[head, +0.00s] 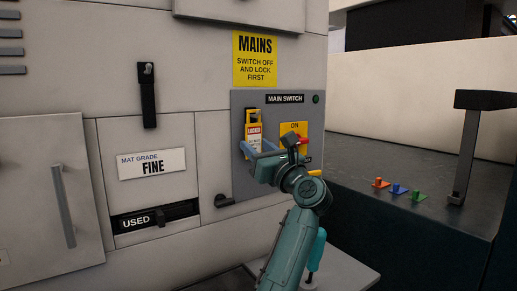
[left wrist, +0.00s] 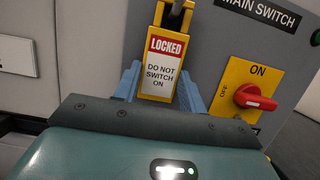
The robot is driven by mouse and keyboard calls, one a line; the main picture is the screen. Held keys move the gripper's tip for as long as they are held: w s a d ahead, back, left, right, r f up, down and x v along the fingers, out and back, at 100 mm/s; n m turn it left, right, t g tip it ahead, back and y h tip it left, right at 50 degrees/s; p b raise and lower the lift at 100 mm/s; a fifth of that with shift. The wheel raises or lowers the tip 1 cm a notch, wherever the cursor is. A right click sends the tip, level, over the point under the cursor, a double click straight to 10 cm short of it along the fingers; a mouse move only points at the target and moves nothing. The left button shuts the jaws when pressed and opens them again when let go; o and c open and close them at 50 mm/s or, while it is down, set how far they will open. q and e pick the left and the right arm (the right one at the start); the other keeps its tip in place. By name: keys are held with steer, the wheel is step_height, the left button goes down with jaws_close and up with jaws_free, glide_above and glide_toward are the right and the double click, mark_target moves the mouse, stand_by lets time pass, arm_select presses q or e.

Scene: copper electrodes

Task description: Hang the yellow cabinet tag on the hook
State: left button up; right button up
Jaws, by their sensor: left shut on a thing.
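The yellow cabinet tag (head: 253,130), with a red LOCKED band and a white DO NOT SWITCH ON field, is upright at the left of the grey main switch panel (head: 238,184). My left gripper (head: 257,152) is shut on its lower part, with a blue finger on each side; the tag (left wrist: 162,68) also shows in the left wrist view. A dark hook (left wrist: 178,18) is at the tag's top end. I cannot tell whether the tag's hole is around it. My right gripper is not in view.
The red switch knob (left wrist: 254,97) on its yellow ON/OFF plate is close to the right of my gripper. A black handle (head: 222,201) sticks out at lower left of the panel. Orange, blue and green small pieces (head: 398,189) stand on the dark bench at right.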

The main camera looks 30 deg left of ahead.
arm_select(q)
steer(key=o, duration=0.8)
steer(key=shift+o, duration=0.2)
